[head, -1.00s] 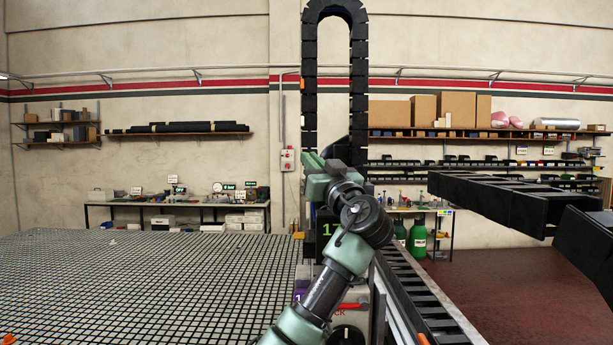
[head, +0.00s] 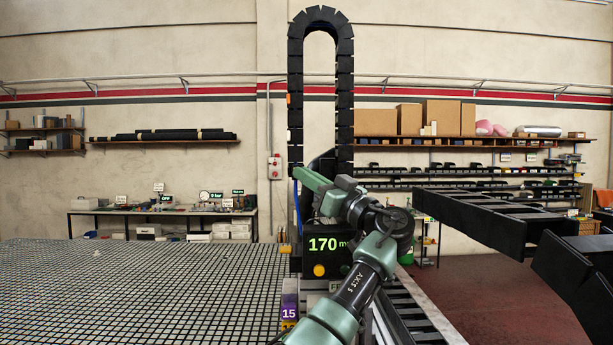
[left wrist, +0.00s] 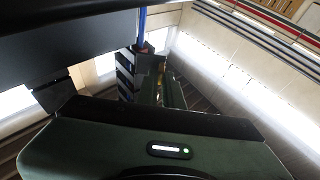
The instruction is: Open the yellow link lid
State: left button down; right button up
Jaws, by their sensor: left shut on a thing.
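A tall black cable chain (head: 345,95) loops upward at the middle of the head view. My left gripper (head: 298,174) is at the lower part of the chain's left run, and the arm reaches it from the lower right. In the left wrist view the gripper (left wrist: 152,68) is shut on a small yellowish piece (left wrist: 150,62), which looks like the yellow link lid. The fingers hide much of it, so its opening angle cannot be told. The black chain links (left wrist: 125,75) with light gaps stand just left of it. My right gripper is not in view.
An orange link mark (head: 289,98) sits higher on the chain. Black trays (head: 480,215) jut in at right.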

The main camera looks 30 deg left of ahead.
pick_arm(q)
jog(key=shift+f, duration=0.2)
jog(key=c, duration=1.6)
grip_release()
jog(key=shift+w+a, duration=0.1)
jog(key=shift+a, duration=0.05)
jog(key=shift+o, duration=0.2)
jog(key=b+v, duration=0.4)
jog(key=v, duration=0.2)
jog(key=shift+d+f, duration=0.2)
jog(key=shift+d, duration=0.1)
jog(key=shift+d+f, duration=0.1)
jog(key=shift+d, duration=0.4)
